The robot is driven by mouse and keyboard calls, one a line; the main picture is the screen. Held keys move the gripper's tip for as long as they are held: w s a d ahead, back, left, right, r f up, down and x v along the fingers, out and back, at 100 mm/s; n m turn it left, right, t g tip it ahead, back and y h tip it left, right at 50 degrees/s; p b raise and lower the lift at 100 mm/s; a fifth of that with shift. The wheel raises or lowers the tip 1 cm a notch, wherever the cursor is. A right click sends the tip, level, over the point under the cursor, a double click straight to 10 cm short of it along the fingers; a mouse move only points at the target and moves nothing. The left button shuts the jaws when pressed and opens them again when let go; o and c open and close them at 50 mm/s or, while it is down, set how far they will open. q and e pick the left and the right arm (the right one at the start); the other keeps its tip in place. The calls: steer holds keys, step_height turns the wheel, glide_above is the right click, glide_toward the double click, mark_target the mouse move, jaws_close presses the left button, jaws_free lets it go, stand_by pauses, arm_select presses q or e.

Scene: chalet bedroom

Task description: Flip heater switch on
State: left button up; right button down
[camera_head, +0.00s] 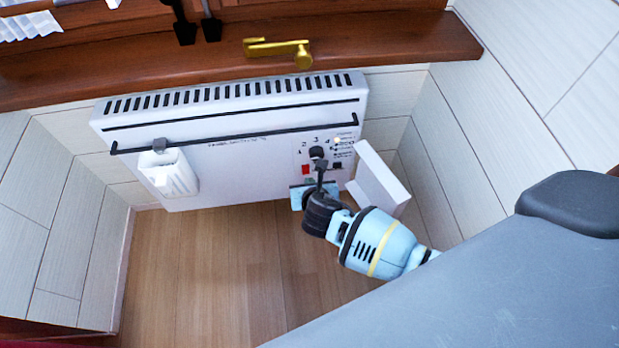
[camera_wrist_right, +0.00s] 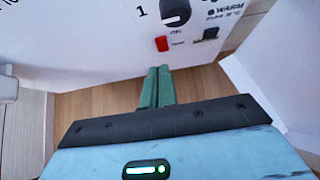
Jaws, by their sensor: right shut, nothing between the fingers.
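The heater (camera_head: 240,160) is a white panel on the wall below the wooden sill. Its control area at the lower right has a black dial (camera_head: 317,152), a small red switch (camera_head: 306,169) and a small black switch (camera_head: 337,164). In the right wrist view the red switch (camera_wrist_right: 162,44) sits just below the dial (camera_wrist_right: 175,12), with the black switch (camera_wrist_right: 210,33) to its right. My right gripper (camera_head: 302,188) is shut and empty. Its green fingertips (camera_wrist_right: 158,72) point at the heater's lower edge, just below the red switch; contact cannot be told. My left gripper is not in view.
A black rail (camera_head: 235,133) runs across the heater front, with a white holder (camera_head: 168,173) hanging at its left. A white box-like piece (camera_head: 378,180) stands right of the controls, close to my right arm. The wooden floor (camera_head: 220,255) is clear.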

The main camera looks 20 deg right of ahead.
steer(key=p+v, duration=0.1)
steer(key=v, duration=0.2)
steer(key=shift+w+r, duration=0.15)
steer(key=shift+r, duration=0.25)
